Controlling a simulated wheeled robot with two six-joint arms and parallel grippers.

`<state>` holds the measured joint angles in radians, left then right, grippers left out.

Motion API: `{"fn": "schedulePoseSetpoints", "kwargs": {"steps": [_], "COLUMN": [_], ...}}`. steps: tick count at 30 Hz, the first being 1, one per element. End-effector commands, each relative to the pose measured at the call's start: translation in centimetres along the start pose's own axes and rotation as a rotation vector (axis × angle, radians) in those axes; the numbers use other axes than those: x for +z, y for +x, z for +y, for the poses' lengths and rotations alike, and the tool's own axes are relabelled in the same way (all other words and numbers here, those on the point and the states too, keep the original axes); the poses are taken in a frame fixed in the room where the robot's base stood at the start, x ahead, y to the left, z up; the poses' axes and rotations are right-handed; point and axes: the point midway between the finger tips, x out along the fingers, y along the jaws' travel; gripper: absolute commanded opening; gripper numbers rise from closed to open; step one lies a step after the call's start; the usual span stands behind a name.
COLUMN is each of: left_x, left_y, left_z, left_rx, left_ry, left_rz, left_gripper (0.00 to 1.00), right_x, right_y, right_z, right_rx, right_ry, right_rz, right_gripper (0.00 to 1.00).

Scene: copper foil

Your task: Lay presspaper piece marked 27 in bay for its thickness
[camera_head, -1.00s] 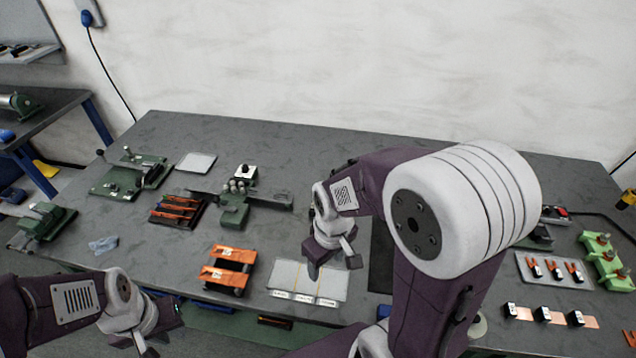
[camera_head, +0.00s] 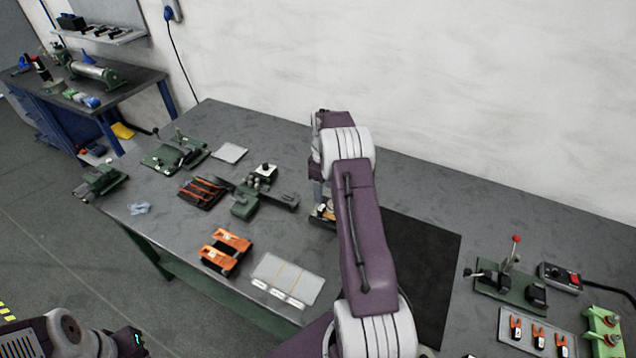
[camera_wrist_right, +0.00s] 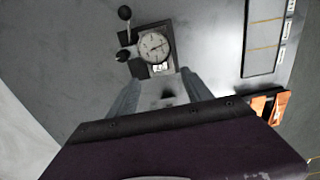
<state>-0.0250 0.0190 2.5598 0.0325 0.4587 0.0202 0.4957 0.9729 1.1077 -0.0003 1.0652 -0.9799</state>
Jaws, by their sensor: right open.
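The bay tray (camera_head: 290,268) is a pale flat board with thin tan dividers and three white labels on its front edge; its labels are too small to read. It also shows in the right wrist view (camera_wrist_right: 262,50). My right gripper (camera_wrist_right: 160,92) is open, its two fingers pointing at a dial gauge (camera_wrist_right: 155,45). A small white label with dark marks sits at the gauge's front; I cannot read it as 27. No presspaper piece can be made out for sure. In the head view my right arm partly hides the gauge. My left gripper (camera_head: 128,342) is at the bottom left, jaws unclear.
Orange-and-black blocks (camera_head: 226,250) stand left of the tray. A green fixture (camera_head: 245,200), a rack of orange-handled tools (camera_head: 202,192) and a pale plate (camera_head: 230,152) are farther back. A black mat (camera_head: 425,270) lies right of my arm. A red-knobbed lever device (camera_head: 510,280) stands at right.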

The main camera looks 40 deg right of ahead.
Motion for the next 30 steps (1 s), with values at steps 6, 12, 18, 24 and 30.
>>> {"fn": "schedulePoseSetpoints", "kwargs": {"steps": [6,12,18,24,30], "left_x": [0.0,-0.1,-0.2,-0.2,-0.2], "left_y": [-0.2,-1.3,-2.1,-2.2,-2.2], "left_z": [0.0,0.0,0.0,0.0,0.0], "left_rx": [0.0,0.0,0.0,0.0,0.0], "left_ry": [0.0,0.0,0.0,0.0,0.0], "left_rz": [0.0,0.0,0.0,0.0,0.0], "left_gripper": [0.2,0.2,0.2,0.2,0.2], "right_x": [0.2,0.3,0.2,0.1,0.1], "right_y": [0.5,4.1,7.5,8.8,8.9], "right_z": [0.1,0.1,0.1,0.2,0.2], "right_rx": [0.0,-0.002,0.001,0.004,0.004], "right_ry": [0.007,0.007,0.006,0.006,0.006], "right_rz": [0.0,-0.001,0.001,0.003,0.003], "right_gripper": [0.58,0.58,0.58,0.58,0.58]}}
